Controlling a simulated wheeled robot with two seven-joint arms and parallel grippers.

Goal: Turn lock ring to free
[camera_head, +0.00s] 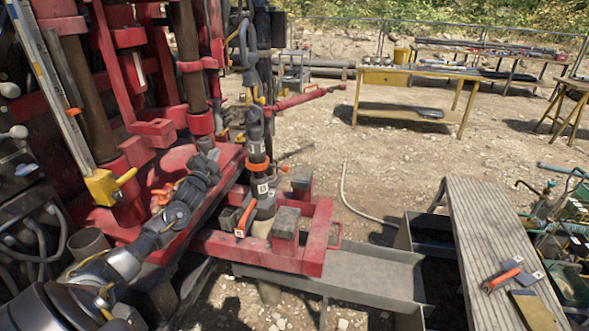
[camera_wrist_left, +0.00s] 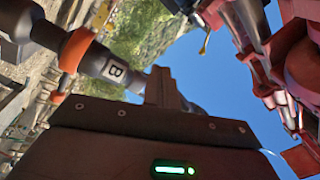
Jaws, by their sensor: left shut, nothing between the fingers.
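An upright dark tool joint (camera_head: 255,126) stands over the red clamp frame at the rig's front. It carries an orange ring (camera_head: 257,163), which I take for the lock ring, above a section marked B (camera_head: 263,188). An orange-edged handle (camera_head: 245,218) sits lower. The orange ring (camera_wrist_left: 75,48) and B section (camera_wrist_left: 115,70) show tilted in the left wrist view. My left gripper (camera_head: 210,152) is left of the ring and apart from it, shut and empty. Its fingers (camera_wrist_left: 164,88) show partly in the wrist view. My right gripper is not in view.
The red frame (camera_head: 318,236) with grey blocks juts out beneath the joint. A grey metal trough (camera_head: 350,273) lies below. A wooden plank bench (camera_head: 495,225) with tools stands right. Red rig columns (camera_head: 125,90) crowd the left. Open gravel lies behind.

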